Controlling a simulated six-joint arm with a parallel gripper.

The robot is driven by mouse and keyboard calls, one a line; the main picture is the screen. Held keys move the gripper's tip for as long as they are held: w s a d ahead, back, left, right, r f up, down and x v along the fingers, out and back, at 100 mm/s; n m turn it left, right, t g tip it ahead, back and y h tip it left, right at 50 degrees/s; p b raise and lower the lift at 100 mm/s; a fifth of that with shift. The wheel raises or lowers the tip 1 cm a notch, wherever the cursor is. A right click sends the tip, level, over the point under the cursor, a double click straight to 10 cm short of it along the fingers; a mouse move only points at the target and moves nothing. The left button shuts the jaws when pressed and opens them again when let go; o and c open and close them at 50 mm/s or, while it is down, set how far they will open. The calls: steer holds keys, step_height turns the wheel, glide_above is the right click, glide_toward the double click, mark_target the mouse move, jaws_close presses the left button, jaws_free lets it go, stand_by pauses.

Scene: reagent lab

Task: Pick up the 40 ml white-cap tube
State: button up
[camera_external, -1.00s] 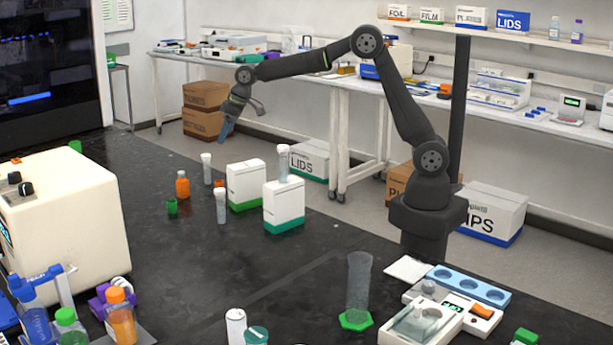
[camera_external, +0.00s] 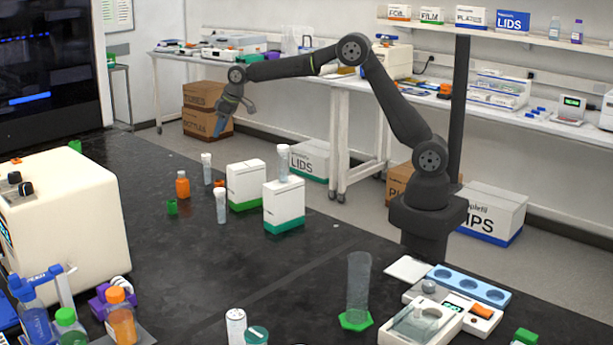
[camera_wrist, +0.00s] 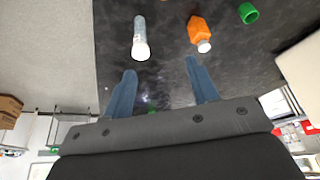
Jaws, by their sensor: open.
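Several clear tubes with white caps are in the outside view. One tube (camera_external: 206,168) stands upright at the back of the dark bench, and another (camera_external: 221,206) stands nearer. A third tube (camera_external: 284,163) is on top of a white and green box. I cannot read their volumes. My gripper (camera_external: 218,130) is open and empty, beyond and above the back tube, apart from it.
The orange bottle (camera_wrist: 200,34) and a green cap (camera_wrist: 248,13) are close to the tubes. Two white and green boxes, left (camera_external: 245,184) and right (camera_external: 284,205), stand to the right. A large cream machine (camera_external: 65,215) is at left.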

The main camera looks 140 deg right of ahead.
glide_toward(207, 166)
steer(key=d+f, duration=0.1)
steer(key=f, duration=0.1)
steer(key=d+f, duration=0.1)
steer(key=shift+w+d+f, duration=0.3)
steer(key=shift+f, duration=0.05)
steer(key=shift+s+x, duration=0.15)
steer(key=shift+x, duration=1.5)
steer(key=shift+s+x, duration=0.1)
steer(key=shift+x, duration=1.5)
steer(key=shift+a, duration=0.1)
steer(key=shift+c, duration=0.2)
steer(key=c, duration=0.9)
